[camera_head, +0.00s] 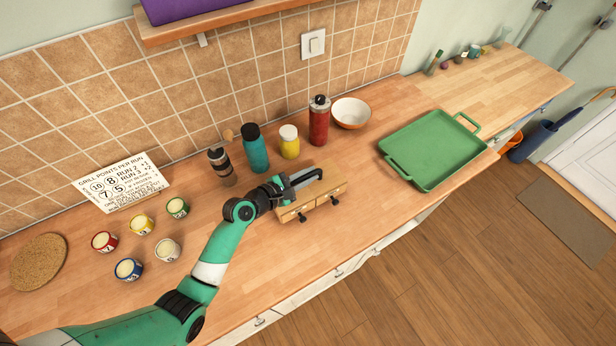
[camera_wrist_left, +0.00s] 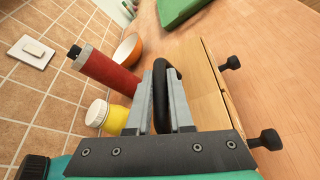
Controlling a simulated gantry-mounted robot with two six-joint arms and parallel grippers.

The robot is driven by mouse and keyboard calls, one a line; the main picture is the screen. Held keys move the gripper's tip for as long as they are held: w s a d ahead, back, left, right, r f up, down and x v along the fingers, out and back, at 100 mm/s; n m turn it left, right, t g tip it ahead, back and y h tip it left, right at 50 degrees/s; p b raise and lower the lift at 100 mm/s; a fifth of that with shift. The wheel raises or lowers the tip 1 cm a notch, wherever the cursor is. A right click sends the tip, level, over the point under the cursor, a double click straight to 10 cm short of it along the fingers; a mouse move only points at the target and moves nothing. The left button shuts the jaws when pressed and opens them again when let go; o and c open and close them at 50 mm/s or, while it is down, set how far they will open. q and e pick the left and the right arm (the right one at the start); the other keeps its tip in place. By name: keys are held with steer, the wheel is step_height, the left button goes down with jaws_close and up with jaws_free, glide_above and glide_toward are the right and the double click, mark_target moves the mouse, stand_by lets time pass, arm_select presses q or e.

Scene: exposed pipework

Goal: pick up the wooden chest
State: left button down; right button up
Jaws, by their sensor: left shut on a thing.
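The wooden chest (camera_head: 326,190) is a small light-wood box with dark knobs on its front and a black handle on top. It is at the middle of the counter in the head view, and its wood side and knobs show in the left wrist view (camera_wrist_left: 208,82). My left gripper (camera_head: 304,179) is over its top, shut on the black handle (camera_wrist_left: 160,92), with a grey finger on each side of it. I cannot tell whether the chest is clear of the counter. My right gripper is not in view.
Behind the chest stand a yellow bottle (camera_head: 289,142), a teal bottle (camera_head: 256,150), a red bottle (camera_head: 319,122) and a white-and-orange bowl (camera_head: 351,113). A green tray (camera_head: 432,148) lies to the right. Several small tins (camera_head: 129,269) are at the left. Counter space right of the chest is clear.

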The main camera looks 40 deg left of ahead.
arm_select(q)
steer(key=w+d+r+p, duration=0.1)
steer(key=d+r+p, duration=0.4)
steer(key=d+r, duration=0.6)
steer(key=d, duration=0.3)
steer(key=shift+w+p, duration=0.2)
steer(key=shift+p, duration=0.2)
